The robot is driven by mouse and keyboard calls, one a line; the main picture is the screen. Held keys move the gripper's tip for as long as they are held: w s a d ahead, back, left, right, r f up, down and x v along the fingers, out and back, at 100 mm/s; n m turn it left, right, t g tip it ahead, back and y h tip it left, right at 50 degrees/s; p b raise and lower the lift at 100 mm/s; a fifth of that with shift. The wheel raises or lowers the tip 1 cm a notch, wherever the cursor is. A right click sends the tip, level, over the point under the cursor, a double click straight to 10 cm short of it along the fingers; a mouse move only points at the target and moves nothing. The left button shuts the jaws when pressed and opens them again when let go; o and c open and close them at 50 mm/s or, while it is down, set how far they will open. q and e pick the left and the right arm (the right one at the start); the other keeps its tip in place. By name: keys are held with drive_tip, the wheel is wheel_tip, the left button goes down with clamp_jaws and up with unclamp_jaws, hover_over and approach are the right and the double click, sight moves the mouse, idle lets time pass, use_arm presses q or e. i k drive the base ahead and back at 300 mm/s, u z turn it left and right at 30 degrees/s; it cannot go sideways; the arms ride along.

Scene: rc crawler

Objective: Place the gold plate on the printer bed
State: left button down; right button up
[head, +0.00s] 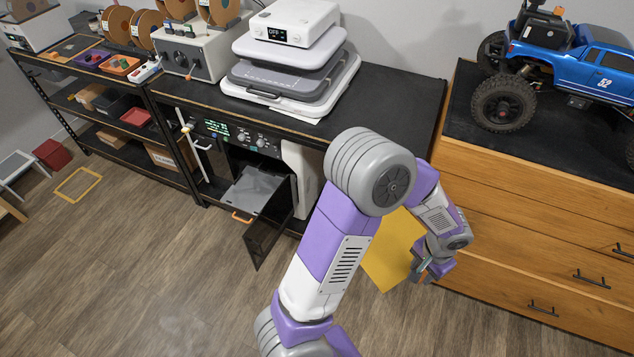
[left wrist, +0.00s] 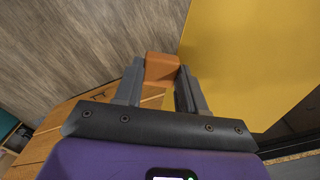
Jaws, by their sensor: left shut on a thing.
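The gold plate (head: 390,255) hangs in the air above the floor, in front of the black bench, partly hidden by my arm. In the left wrist view the plate (left wrist: 245,60) fills the upper right. My left gripper (head: 424,268) is at the plate's lower right edge in the head view. It is shut on the plate's orange tab (left wrist: 162,68). The printer (head: 222,131) stands under the benchtop with its dark door (head: 268,230) swung open. Its grey printer bed (head: 254,186) shows inside, with an orange tab (head: 241,217) at the front. My right gripper is out of view.
Wooden drawers (head: 540,265) stand close to the right of my gripper, with a blue RC crawler (head: 575,65) on top. A stacked white-and-grey device (head: 290,65) is on the bench. The open door juts into the floor space.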

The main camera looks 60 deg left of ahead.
sight(251, 192)
drive_tip(key=z, duration=1.85)
drive_tip(key=k, duration=1.8)
drive_tip(key=u, duration=2.55)
drive_tip(key=i, duration=0.5)
